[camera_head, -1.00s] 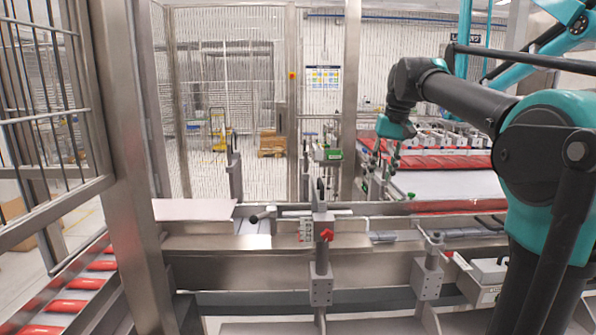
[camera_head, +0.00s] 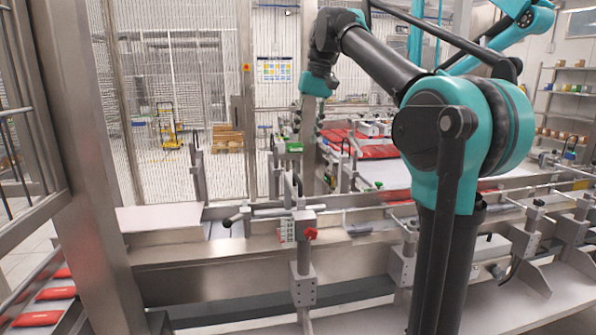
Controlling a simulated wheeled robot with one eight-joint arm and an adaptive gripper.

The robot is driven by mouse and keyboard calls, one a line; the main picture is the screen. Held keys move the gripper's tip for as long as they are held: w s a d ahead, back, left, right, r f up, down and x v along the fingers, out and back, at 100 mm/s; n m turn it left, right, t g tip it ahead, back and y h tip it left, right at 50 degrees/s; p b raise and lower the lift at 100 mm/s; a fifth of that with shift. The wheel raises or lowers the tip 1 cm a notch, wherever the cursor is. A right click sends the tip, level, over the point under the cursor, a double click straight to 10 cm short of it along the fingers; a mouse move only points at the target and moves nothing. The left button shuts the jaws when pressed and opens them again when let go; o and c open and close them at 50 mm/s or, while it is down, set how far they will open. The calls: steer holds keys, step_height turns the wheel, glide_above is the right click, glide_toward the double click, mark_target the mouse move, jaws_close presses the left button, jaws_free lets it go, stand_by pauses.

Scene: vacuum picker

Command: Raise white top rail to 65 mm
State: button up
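A metal post with a red knob (camera_head: 310,233) and a small white scale plate (camera_head: 287,230) stands at the middle of the front rail assembly. A pale thin horizontal bar (camera_head: 270,212) runs beside the top of this post; I cannot tell for sure whether it is the white top rail. The scale reading is too small to read. My gripper (camera_head: 308,122) hangs below my teal wrist, above and behind the post in the picture. Its small dark fingers look apart, with a grey upright behind them. It appears empty and apart from the knob.
A wide steel beam (camera_head: 215,265) crosses the front. A white panel (camera_head: 160,217) lies at the left. Red packs (camera_head: 45,295) sit on a conveyor at lower left, beside a thick frame post (camera_head: 85,150). More rail brackets (camera_head: 530,230) stand at right. A mesh fence closes the back.

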mark_target(297, 177)
steer(key=f, duration=0.3)
steer(key=a+f, duration=0.1)
steer(key=f, duration=0.3)
steer(key=a+f, duration=0.1)
steer(key=f, duration=0.3)
steer(key=shift+s, duration=0.2)
steer(key=shift+r, duration=0.1)
jaws_close()
